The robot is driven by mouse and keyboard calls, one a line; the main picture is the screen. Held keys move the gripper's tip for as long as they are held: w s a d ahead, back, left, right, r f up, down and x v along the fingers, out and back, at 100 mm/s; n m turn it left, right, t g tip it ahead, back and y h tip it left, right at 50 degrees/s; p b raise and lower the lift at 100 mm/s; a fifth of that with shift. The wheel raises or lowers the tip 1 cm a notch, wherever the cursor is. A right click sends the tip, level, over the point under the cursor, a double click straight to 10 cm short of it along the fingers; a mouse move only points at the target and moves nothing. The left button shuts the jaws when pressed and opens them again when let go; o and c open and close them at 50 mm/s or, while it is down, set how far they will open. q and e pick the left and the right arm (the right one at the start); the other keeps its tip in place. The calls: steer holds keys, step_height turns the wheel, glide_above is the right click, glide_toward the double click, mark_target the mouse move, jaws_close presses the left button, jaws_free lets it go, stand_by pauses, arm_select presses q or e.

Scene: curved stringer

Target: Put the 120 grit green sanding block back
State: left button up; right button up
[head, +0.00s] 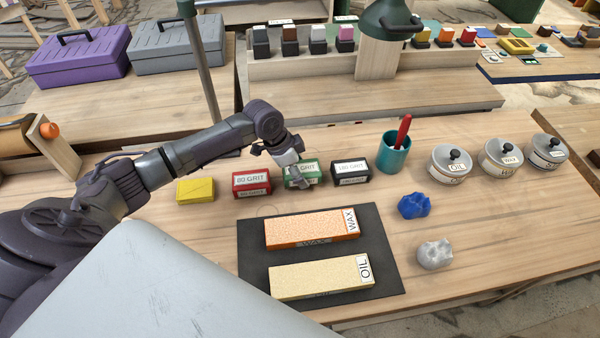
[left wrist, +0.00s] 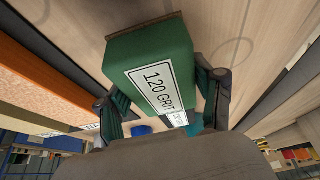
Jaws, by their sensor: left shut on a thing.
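The green sanding block (head: 311,169) is in the row between the red 80 grit block (head: 252,180) and the black 180 grit block (head: 350,172). My left gripper (head: 297,177) is shut on it from the front and hides part of it. In the left wrist view the green block (left wrist: 150,58) fills the upper middle with its 120 GRIT label, between the fingers of my left gripper (left wrist: 166,104). Whether the block touches the table is hard to tell. My right gripper is not in view.
A yellow block (head: 195,190) lies left of the row, and a teal cup (head: 393,157) stands right of it. In front is a dark mat (head: 375,248) with the WAX block (head: 310,229) and OIL block (head: 320,279). Lidded tins (head: 450,163), a blue lump (head: 413,206) and a grey lump (head: 434,255) are at right.

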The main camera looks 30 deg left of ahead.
arm_select(q)
steer(key=shift+f, duration=0.85)
steer(key=shift+f, duration=0.1)
steer(key=o, duration=1.2)
steer(key=v, duration=1.2)
steer(key=shift+b, duration=0.35)
